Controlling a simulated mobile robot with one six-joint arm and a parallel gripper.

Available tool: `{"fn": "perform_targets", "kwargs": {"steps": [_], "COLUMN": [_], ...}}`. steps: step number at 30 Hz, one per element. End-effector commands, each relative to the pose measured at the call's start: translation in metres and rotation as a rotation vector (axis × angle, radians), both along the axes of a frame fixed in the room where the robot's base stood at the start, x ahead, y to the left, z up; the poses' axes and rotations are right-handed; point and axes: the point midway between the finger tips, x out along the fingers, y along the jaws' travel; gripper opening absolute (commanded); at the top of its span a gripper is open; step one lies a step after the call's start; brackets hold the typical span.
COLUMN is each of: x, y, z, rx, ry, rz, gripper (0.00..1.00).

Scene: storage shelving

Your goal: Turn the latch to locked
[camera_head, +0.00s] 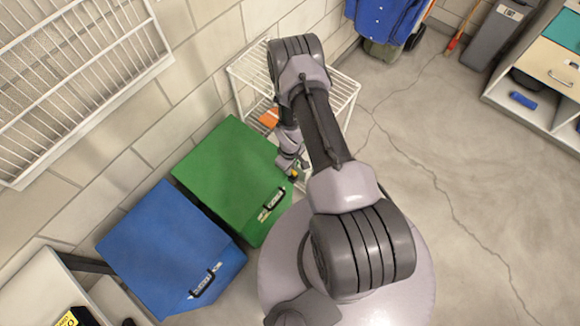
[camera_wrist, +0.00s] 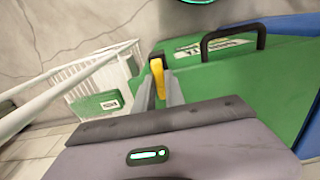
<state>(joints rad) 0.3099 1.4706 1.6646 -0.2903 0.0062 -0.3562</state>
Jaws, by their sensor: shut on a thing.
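The latch (camera_wrist: 157,77) shows in the wrist view as a narrow yellow piece with a dark end, at the edge of a green box (camera_wrist: 240,85). My gripper (camera_wrist: 161,93) is shut on it, with a grey finger on each side. In the head view the green box (camera_head: 226,172) stands against the wall, and my gripper (camera_head: 291,162) is at its right side. A small yellow and dark part (camera_head: 293,176) shows there. My arm and fingers partly hide the latch, and I cannot tell which position it is in.
A blue box (camera_head: 172,248) stands left of the green box; both have black handles. A white wire rack (camera_head: 343,88) stands behind my arm, with an orange thing (camera_head: 269,117) on it. A wall grille (camera_head: 75,75) hangs upper left. The floor (camera_head: 460,200) at right is clear.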

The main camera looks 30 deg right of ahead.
Motion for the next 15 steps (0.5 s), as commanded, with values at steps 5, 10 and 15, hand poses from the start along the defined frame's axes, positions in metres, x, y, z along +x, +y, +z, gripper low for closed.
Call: {"fn": "perform_targets", "kwargs": {"steps": [5, 10, 15], "x": [-0.0013, -0.0011, -0.0007], "y": [0.0002, 0.0001, 0.0001], "z": [-0.0006, -0.0006, -0.0003], "rx": [0.001, 0.0, 0.001], "ry": [0.003, 0.002, 0.001], "rz": [-0.003, -0.002, -0.001], "gripper": [0.0, 0.34, 0.36]}}
